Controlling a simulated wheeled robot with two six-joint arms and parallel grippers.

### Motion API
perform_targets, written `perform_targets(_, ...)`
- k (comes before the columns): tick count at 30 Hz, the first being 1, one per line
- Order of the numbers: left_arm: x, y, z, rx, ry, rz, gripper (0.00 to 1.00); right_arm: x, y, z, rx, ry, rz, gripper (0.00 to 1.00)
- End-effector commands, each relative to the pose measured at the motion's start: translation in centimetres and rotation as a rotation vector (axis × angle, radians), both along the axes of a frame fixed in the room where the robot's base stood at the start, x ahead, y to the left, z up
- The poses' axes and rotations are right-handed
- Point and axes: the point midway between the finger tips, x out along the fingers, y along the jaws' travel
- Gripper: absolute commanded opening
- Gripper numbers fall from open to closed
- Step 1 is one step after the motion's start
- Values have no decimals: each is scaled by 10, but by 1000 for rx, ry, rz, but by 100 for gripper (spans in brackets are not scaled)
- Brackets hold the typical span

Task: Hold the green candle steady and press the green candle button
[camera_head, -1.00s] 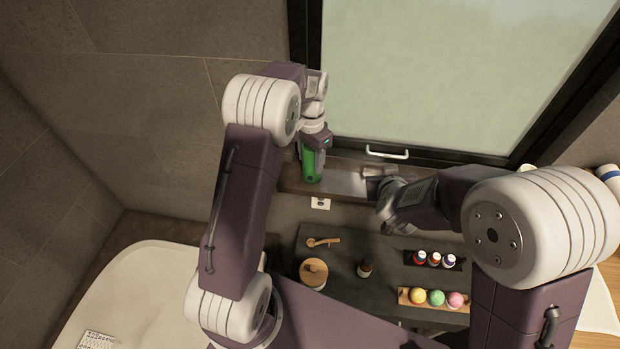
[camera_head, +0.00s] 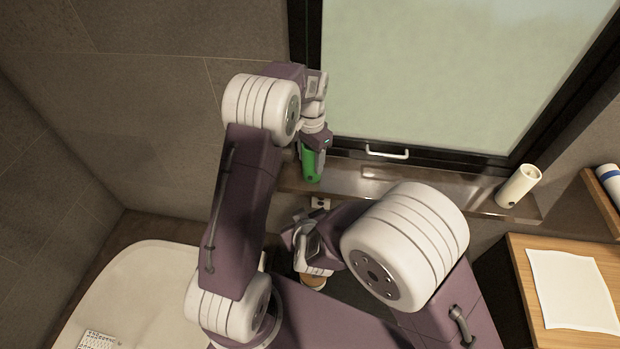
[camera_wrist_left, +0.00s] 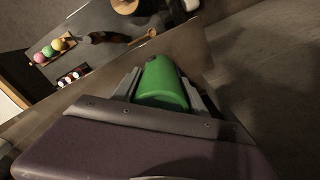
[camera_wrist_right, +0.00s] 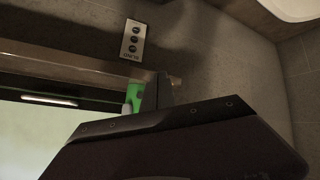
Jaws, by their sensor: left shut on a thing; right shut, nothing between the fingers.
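The green candle (camera_head: 311,164) stands at the left end of the window sill, a little tilted in the head view. My left gripper (camera_head: 313,155) is shut around it from above. In the left wrist view the candle (camera_wrist_left: 162,84) sits between the two fingers. My right gripper (camera_head: 297,230) is shut and empty, below and in front of the sill, apart from the candle. In the right wrist view part of the candle (camera_wrist_right: 134,95) shows beyond the dark fingers (camera_wrist_right: 157,90).
A small wall plate with round buttons (camera_wrist_right: 133,40) is below the sill, close to my right gripper. A cream candle (camera_head: 519,186) stands at the sill's right end. Coloured balls (camera_wrist_left: 54,48) and small bottles (camera_wrist_left: 70,77) rest on the counter. The middle of the sill is clear.

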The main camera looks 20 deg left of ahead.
Motion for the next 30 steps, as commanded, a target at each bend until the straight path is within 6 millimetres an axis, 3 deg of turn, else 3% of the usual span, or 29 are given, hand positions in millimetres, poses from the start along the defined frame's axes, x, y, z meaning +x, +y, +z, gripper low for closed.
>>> perform_targets(5, 0, 0, 0, 0, -1, 0, 1, 11, 3, 0, 1, 0, -2, 0)
perform_targets(19, 0, 0, 0, 0, -1, 0, 1, 74, 19, 0, 1, 0, -3, 0)
perform_targets(30, 0, 0, 0, 0, -1, 0, 1, 86, 22, 0, 0, 0, 0, 0)
